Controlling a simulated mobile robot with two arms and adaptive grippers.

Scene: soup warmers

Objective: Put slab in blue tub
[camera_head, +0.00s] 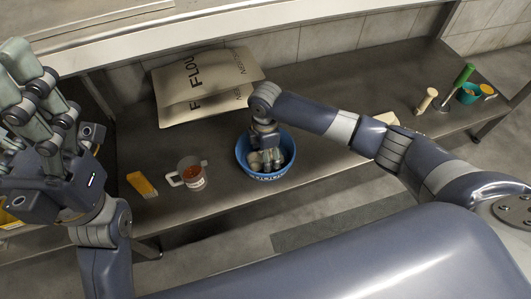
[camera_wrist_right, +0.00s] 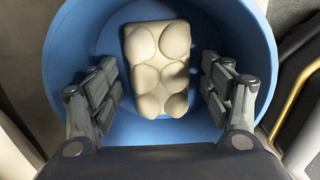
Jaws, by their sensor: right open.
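A pale slab with several rounded bumps (camera_wrist_right: 158,70) is inside the blue tub (camera_wrist_right: 78,35), lying on or close to its floor. The blue tub also shows in the head view (camera_head: 287,168), on the dark counter. My right gripper (camera_wrist_right: 160,92) reaches down into the tub with its fingers spread. One finger is on each side of the slab, with visible gaps between them and it. In the head view, my right gripper (camera_head: 266,158) hides part of the tub's inside. My left gripper (camera_head: 38,92) is raised at the left, away from the tub; its opening is unclear.
A measuring cup with red contents (camera_head: 193,176) and a yellow block (camera_head: 142,185) stand left of the tub. A flour bag (camera_head: 205,88) lies behind. A green-handled tool (camera_head: 463,76) and a teal bowl (camera_head: 467,95) are at the far right. The counter's middle is fairly clear.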

